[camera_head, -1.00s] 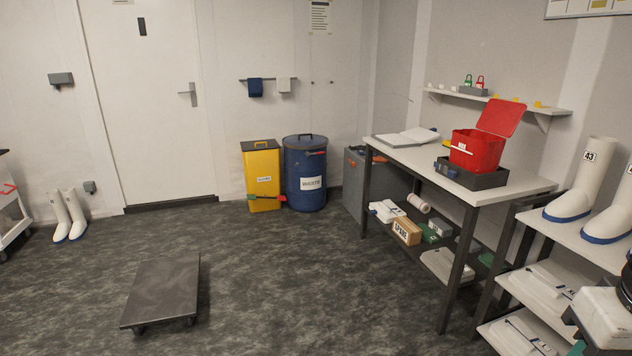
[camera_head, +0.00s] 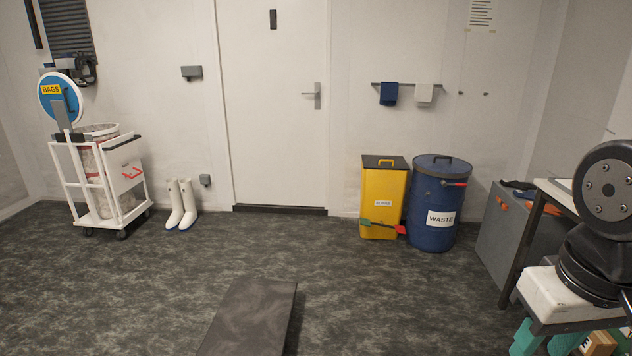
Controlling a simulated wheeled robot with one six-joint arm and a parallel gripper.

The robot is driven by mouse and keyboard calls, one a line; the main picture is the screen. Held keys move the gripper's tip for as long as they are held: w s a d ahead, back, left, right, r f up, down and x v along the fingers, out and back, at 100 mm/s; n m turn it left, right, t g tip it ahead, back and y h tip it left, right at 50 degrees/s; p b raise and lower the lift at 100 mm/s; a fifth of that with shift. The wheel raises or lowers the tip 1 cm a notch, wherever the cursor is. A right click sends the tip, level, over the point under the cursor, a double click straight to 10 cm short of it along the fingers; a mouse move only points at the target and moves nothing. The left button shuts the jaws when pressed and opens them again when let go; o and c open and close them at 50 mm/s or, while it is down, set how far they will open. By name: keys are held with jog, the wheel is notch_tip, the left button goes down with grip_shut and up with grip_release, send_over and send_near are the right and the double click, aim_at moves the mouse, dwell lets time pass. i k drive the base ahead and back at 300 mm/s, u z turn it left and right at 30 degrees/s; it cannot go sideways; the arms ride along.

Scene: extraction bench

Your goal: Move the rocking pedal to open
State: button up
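A rocking pedal (camera_head: 383,226) with a green left end and a red right end sits low on the front of the yellow bin (camera_head: 382,188), near the floor. The green end looks slightly higher than the red end. The bin's dark lid (camera_head: 385,162), with a yellow handle, appears closed. The bin stands against the back wall, right of the door. My gripper is not in view; only part of my arm shows at the right edge, well apart from the pedal.
A blue waste drum (camera_head: 433,210) stands right beside the bin. A grey cabinet (camera_head: 515,235) and a bench are at right. A low dark platform (camera_head: 250,318) lies on the floor ahead. White boots (camera_head: 181,204) and a bag trolley (camera_head: 103,180) are at left. Floor before the bin is open.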

aim_at(365, 221)
jog(key=u, duration=0.15)
jog(key=i, duration=1.95)
jog(key=z, duration=0.25)
jog(key=i, duration=1.95)
jog(key=z, duration=0.55)
jog(key=i, duration=0.65)
jog(key=z, duration=0.1)
